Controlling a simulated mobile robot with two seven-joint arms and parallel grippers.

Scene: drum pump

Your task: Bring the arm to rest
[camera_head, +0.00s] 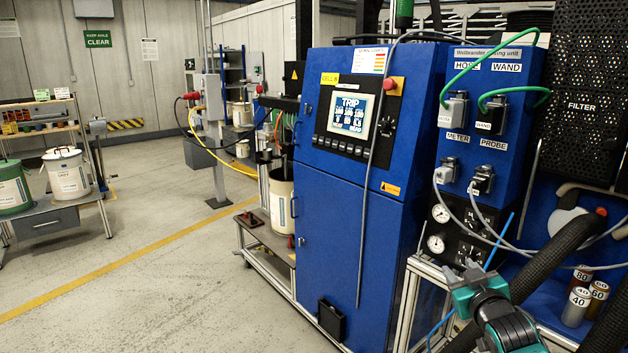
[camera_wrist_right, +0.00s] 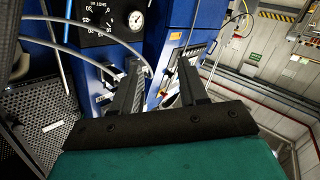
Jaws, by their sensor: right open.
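My right arm shows teal and black at the bottom right of the head view, in front of the blue dosing unit (camera_head: 345,215). My right gripper (camera_wrist_right: 160,72) shows in the right wrist view with its two dark fingers apart. I see nothing held between them. Beyond the fingers are the blue cabinet and a round gauge (camera_wrist_right: 137,20). My left arm and left gripper are not in view.
Near my right arm are two gauges (camera_head: 438,229), grey cables, a thick black hose (camera_head: 555,255) and several small cylinders (camera_head: 577,306). A screen (camera_head: 351,114) reads TRIP. A bench with drums (camera_head: 66,174) stands at the left. The floor (camera_head: 150,290) between is clear.

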